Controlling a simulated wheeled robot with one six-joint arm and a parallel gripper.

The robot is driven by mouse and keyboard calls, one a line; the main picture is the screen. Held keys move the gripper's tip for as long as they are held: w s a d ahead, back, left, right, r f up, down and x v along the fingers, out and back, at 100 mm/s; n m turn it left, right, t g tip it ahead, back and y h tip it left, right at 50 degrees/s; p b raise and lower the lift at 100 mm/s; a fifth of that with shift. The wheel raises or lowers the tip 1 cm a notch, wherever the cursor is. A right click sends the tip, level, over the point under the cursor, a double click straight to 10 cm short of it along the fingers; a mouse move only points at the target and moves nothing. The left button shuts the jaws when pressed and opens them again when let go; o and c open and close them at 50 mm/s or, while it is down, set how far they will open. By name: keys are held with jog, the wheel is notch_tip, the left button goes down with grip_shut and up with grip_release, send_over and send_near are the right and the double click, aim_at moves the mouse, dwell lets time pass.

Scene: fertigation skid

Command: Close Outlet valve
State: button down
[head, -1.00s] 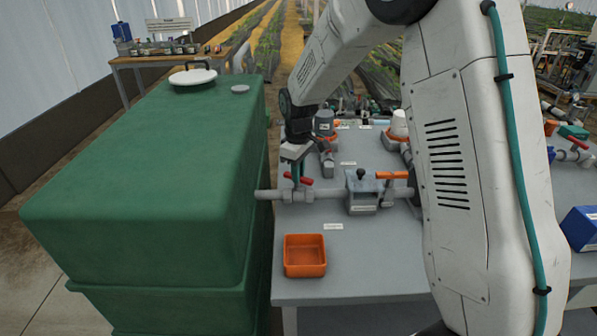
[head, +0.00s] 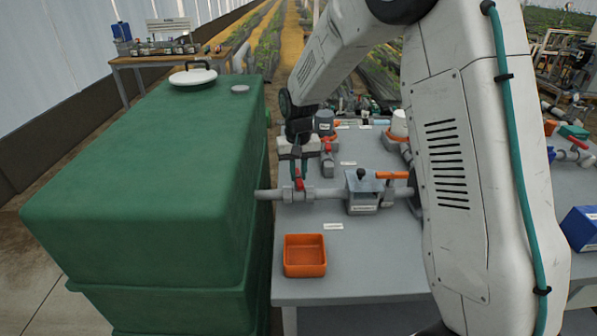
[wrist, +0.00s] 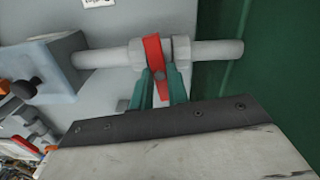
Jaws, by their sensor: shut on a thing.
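A valve with a red lever handle (head: 299,184) sits on the grey pipe (head: 324,191) that leaves the green tank. The handle also shows in the wrist view (wrist: 153,52), lying across the pipe (wrist: 215,52), not along it. My gripper (head: 298,172) is above the valve. Its teal fingers (wrist: 160,88) are shut on the end of the red handle in the wrist view. The finger tips partly hide the handle's end and the valve body. I cannot read a name on this valve.
The green tank (head: 150,190) stands close on the left. A grey block fitting with an orange handle (head: 392,175) is right of the valve. An orange bin (head: 305,256) sits in front on the grey bench (head: 375,265). Other fittings stand behind.

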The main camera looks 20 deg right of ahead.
aim_at(298, 176)
jog(key=shift+m, duration=0.9)
jog(key=c, duration=1.4)
grip_release()
jog(key=shift+o, duration=0.2)
jog(key=shift+r, duration=3.9)
